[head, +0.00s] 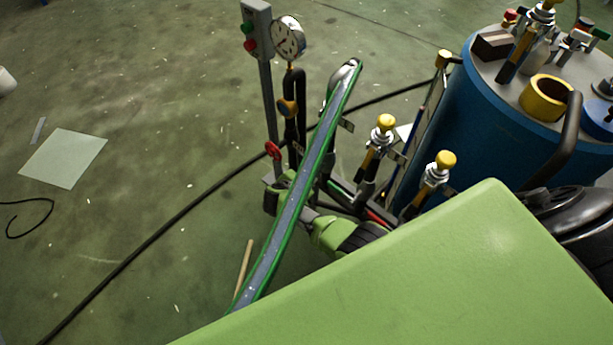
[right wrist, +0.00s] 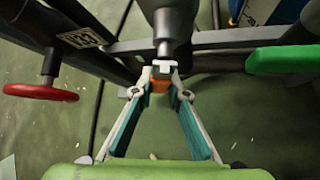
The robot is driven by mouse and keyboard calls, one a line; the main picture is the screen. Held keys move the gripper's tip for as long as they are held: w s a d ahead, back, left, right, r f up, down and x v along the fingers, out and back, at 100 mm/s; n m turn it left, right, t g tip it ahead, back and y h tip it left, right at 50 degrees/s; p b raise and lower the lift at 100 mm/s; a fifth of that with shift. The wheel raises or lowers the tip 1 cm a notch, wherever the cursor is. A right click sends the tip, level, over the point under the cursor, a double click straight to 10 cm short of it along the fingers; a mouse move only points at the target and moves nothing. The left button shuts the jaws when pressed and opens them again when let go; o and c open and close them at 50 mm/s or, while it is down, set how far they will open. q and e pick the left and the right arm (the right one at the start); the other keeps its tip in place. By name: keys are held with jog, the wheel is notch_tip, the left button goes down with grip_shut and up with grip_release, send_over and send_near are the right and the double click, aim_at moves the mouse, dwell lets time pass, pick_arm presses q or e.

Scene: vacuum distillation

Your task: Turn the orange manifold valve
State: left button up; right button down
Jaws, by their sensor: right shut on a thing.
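In the right wrist view my right gripper (right wrist: 161,72) has its teal fingers converging at a small orange part (right wrist: 160,86), the orange manifold valve as far as I can tell. The tips are shut on it just below a grey cylindrical fitting (right wrist: 166,25), and they hide most of it. In the head view an orange-yellow knob (head: 287,108) sits on the dark pipe below the gauge; I cannot tell whether it is the same part. My right gripper's tips are not distinguishable in the head view. My left gripper is not in view.
A red handwheel (right wrist: 40,92) is left of the gripper and a green handle (right wrist: 284,60) right of it. In the head view a pressure gauge (head: 288,38), yellow-capped valves (head: 386,123) and a blue tank (head: 450,125) stand close by. The floor at left is mostly clear.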

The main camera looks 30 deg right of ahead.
jog(key=shift+s+f+n+g, duration=0.1)
jog(key=shift+s+n+g, duration=0.2)
jog(key=shift+g, duration=0.3)
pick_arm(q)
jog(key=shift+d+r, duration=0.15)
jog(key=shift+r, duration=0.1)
pick_arm(e)
jog(key=shift+s+d+f+n+g+h, duration=0.1)
jog(key=shift+s+d+n+g+h, duration=0.15)
jog(key=shift+s+g, duration=0.3)
jog(key=c, duration=2)
grip_release()
jog(key=shift+o, duration=0.2)
